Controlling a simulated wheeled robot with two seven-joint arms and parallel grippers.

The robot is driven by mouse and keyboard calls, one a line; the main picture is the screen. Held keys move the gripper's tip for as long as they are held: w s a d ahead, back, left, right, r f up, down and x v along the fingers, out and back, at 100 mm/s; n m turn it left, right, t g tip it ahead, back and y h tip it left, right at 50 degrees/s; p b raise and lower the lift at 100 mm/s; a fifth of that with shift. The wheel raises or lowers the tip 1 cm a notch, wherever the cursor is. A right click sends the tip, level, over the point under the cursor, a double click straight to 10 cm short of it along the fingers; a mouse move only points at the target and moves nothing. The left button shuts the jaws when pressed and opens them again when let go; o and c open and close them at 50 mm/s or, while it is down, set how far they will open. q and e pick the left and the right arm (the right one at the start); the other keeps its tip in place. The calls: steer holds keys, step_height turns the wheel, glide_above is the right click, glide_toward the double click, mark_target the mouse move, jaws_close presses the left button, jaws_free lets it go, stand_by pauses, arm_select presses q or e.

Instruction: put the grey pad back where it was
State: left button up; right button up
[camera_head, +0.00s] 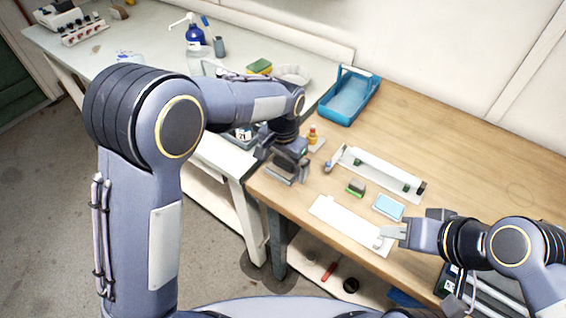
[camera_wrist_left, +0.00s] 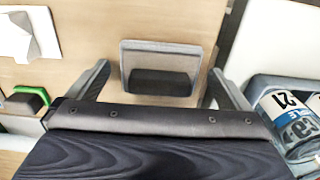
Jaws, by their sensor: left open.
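In the left wrist view, the grey pad (camera_wrist_left: 160,58) lies on the wooden bench, a flat grey rectangle with a dark block along its near side. My left gripper (camera_wrist_left: 160,76) is open, one finger on each side of the pad, with gaps between. In the head view my left gripper (camera_head: 284,176) is over the bench's left end and mostly hides the pad. My right gripper (camera_head: 387,232) is at the right end of a white plate (camera_head: 345,222); whether its jaws are closed on the plate is not clear.
Right of my left gripper are a green-based dark block (camera_head: 356,187), a light blue pad (camera_head: 389,207) and a long white fixture (camera_head: 380,168). A small orange-capped bottle (camera_head: 312,135) and blue tray (camera_head: 350,95) stand behind. The bench's right rear (camera_head: 460,145) is clear.

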mark_target(283, 161)
arm_select(q)
step_height(283, 161, up, 12)
steer(key=s+a+r+n+h, duration=0.1)
steer(key=s+a, duration=0.1)
steer(key=a, duration=0.3)
steer(key=s+a+r+n+h, duration=0.1)
steer(key=s+a+r, duration=0.1)
steer(key=a, duration=0.3)
steer(key=s+a+f+n+t, duration=0.1)
steer(key=s+a+n+t, duration=0.1)
steer(key=s, duration=0.4)
steer(key=s+a+f+n+t+h, duration=0.1)
steer(key=s+a+f+n, duration=0.1)
steer(key=s+a, duration=0.3)
steer(key=s+a+f+n+t, duration=0.1)
steer(key=s+a+n+t, duration=0.1)
steer(key=s, duration=0.7)
steer(key=shift+a+f+n+t+h, duration=0.3)
steer(key=shift+a+n+h, duration=0.15)
steer(key=shift+a, duration=0.35)
